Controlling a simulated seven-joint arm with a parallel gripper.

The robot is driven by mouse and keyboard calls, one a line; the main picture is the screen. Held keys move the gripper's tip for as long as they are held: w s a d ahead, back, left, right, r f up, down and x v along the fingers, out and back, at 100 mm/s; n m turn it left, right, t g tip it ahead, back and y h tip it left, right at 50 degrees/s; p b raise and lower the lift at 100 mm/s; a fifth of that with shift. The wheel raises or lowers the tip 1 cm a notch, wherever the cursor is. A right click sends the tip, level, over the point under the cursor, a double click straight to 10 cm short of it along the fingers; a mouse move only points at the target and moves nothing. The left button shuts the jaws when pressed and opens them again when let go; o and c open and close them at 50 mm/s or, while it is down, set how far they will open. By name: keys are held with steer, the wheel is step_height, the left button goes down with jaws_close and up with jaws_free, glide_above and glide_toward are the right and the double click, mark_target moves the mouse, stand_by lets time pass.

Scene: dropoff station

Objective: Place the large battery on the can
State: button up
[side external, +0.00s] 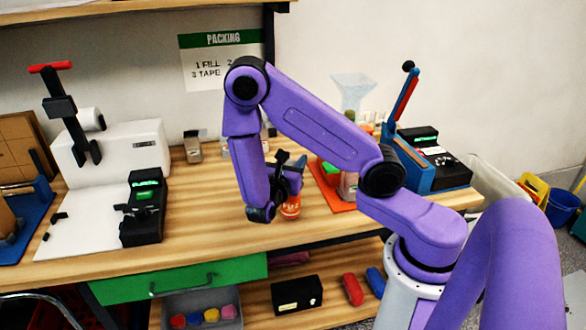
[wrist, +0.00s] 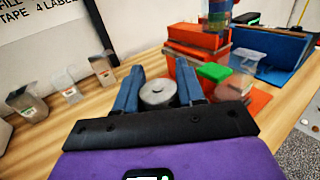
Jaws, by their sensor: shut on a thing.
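My gripper (side external: 291,178) is low over the middle of the table, pointing down. In the wrist view its blue fingers (wrist: 157,90) are shut on a round thing with a grey metallic end and a small central nub, which looks like the large battery (wrist: 157,93). Its sides are mostly hidden by the fingers and the gripper body. An orange-red cylinder with pale markings, which looks like the can (side external: 290,208), shows directly under the fingers in the side view. I cannot tell whether the two touch.
An orange tray (side external: 338,201) with a green-topped item (side external: 330,169) and a clear hopper (side external: 352,90) stands close to the right. Small clear containers (wrist: 103,70) stand toward the back wall. A white machine (side external: 110,150) and black device (side external: 143,210) are left; a blue stand (side external: 408,160) is right.

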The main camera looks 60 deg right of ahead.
steer(key=shift+f, duration=1)
steer(key=shift+f, duration=0.15)
steer(key=o, duration=1.1)
steer(key=s+a, duration=0.2)
steer(key=a, duration=0.9)
steer(key=s+a+r+m+g+y, duration=0.1)
steer(key=s+r+m+y, duration=0.1)
steer(key=s+y, duration=0.4)
steer(key=s+a+r+m+g+y, duration=0.1)
steer(key=s+a+r+m+y, duration=0.1)
steer(key=s+y, duration=0.4)
steer(key=s+a+r+m+g+y, duration=0.1)
steer(key=s+a+r+m+y, duration=0.1)
steer(key=s+y, duration=0.4)
steer(key=shift+s+a+r+m, duration=0.1)
steer(key=shift+a+r+m, duration=0.15)
steer(key=shift+r+m, duration=0.5)
